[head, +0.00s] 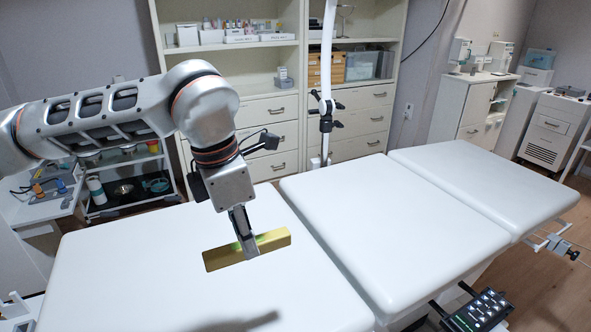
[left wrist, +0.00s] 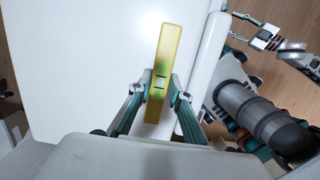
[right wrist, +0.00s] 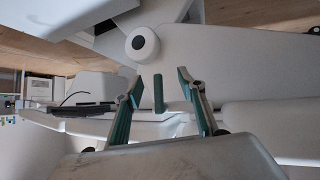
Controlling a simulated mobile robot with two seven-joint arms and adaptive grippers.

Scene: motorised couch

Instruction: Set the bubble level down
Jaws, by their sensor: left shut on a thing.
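The bubble level is a yellow bar (head: 222,259) with a bright green patch near its middle. My left gripper (head: 249,252) points down over the left section of the white couch and is shut on the level's middle. In the left wrist view the level (left wrist: 165,50) lies lengthwise between the two fingertips (left wrist: 160,84), over the white surface. I cannot tell whether its underside touches the couch. The couch's left section (head: 120,260) is flat and bare around it. My right gripper (right wrist: 155,75) shows only in its own wrist view, open, its fingers apart.
The couch's middle section (head: 390,230) and right section (head: 480,180) are clear. A hand control with buttons (head: 477,312) is at the couch's front edge. A white pole (head: 326,90) stands behind. A cart with supplies (head: 128,185) stands at the left.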

